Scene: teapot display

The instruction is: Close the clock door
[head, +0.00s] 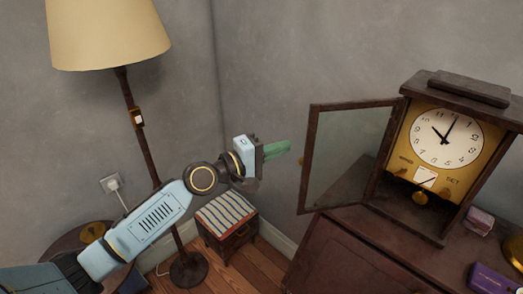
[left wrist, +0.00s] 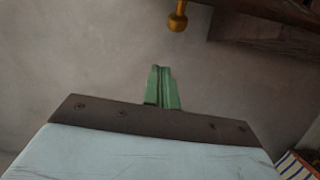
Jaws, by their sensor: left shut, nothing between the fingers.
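The clock (head: 448,138) has a white dial and stands on a dark wooden cabinet at the right of the head view. Its glazed, wood-framed door (head: 345,155) is swung wide open to the left. A small brass knob on the door's free edge shows at the top of the left wrist view (left wrist: 177,17). My left gripper (head: 287,147) has green fingers, shut and empty. In the head view its tips are just left of the door's free edge and look apart from it. In the left wrist view the fingers (left wrist: 161,75) point toward the knob. My right gripper is not in view.
The cabinet (head: 350,250) carries small boxes, one purple (head: 492,278), right of the clock. A floor lamp (head: 109,35) stands at the left. A striped stool (head: 227,212) is in the corner below my left gripper. Bare wall lies behind the gripper.

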